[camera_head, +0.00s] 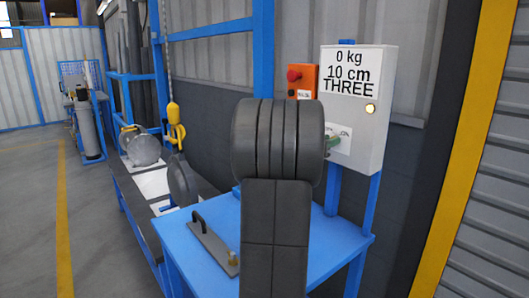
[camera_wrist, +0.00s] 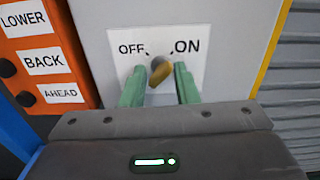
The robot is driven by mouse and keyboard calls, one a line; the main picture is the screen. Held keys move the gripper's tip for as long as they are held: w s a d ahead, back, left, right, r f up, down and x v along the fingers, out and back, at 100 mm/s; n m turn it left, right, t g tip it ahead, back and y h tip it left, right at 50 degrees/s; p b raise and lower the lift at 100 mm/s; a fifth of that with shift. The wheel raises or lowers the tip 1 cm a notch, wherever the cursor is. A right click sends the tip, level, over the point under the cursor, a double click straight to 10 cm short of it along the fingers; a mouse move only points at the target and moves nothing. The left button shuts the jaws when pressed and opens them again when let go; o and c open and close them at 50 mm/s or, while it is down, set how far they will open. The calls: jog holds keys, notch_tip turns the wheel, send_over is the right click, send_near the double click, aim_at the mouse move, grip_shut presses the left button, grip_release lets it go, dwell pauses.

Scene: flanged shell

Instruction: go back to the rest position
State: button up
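My gripper (camera_wrist: 159,76) is at the white control box (camera_head: 355,135), with its two green fingers on either side of a brass-coloured switch knob (camera_wrist: 161,73). Gaps show between the knob and both fingers, so the gripper looks open around it. The knob sits below the OFF and ON marks on a white label (camera_wrist: 188,43), and it is turned at a slant, its upper end to the right. In the head view, my arm hides most of the gripper; only green fingertips (camera_head: 333,142) show by the box.
An orange button box (camera_head: 302,78) with a red button stands left of the control box. Below is a blue table (camera_head: 205,265) with a handled grey plate (camera_head: 214,246). A yellow hook (camera_head: 176,128) hangs further left; open floor lies beyond.

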jog(key=n+p, duration=0.8)
jog(key=p, duration=0.5)
jog(key=shift+r, duration=0.1)
jog(key=shift+n, duration=0.3)
